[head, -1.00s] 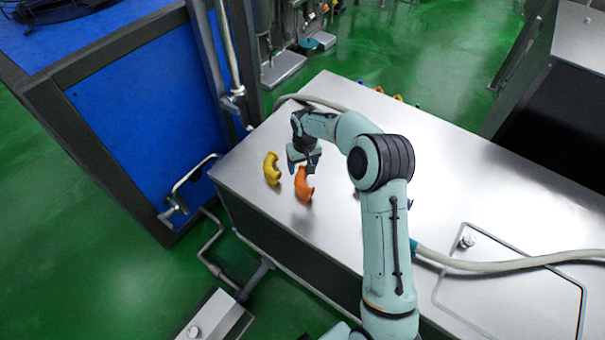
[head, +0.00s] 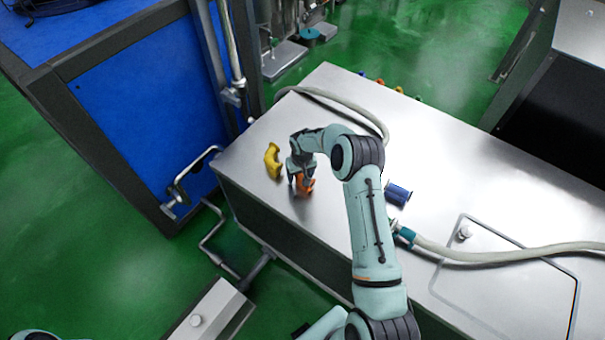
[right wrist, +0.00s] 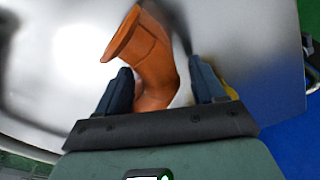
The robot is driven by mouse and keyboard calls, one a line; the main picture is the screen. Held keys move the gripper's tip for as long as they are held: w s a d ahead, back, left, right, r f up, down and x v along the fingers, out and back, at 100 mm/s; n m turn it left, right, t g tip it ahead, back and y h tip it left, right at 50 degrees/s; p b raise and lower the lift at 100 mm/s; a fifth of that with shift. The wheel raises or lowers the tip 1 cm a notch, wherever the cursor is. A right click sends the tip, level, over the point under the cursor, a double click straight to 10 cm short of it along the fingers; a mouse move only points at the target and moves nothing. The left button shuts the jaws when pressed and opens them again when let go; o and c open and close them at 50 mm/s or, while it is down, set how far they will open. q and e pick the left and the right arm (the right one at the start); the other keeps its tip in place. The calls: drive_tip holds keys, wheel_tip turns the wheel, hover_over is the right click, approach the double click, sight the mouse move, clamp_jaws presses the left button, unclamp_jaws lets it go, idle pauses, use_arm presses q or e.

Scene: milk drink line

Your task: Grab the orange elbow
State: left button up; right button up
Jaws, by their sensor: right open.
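The orange elbow (head: 306,184) lies on the steel table top near its left end. In the right wrist view the orange elbow (right wrist: 150,58) stands between the two dark fingers, with a flared end pointing up and left. My right gripper (head: 300,186) is low over it; in the right wrist view the gripper (right wrist: 160,86) is open, with a finger on each side of the elbow. The gripper hides part of the elbow in the head view. My left gripper is not in view.
A yellow elbow (head: 272,160) lies just left of the orange one; a bit of it (right wrist: 229,88) shows behind a finger. A blue cylinder (head: 397,194) and a pale hose (head: 480,252) lie to the right. Small coloured pieces (head: 381,84) sit at the far edge.

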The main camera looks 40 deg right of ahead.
drive_tip(key=shift+f, duration=0.25)
drive_tip(key=shift+s, duration=0.1)
drive_tip(key=shift+r, duration=0.1)
clamp_jaws()
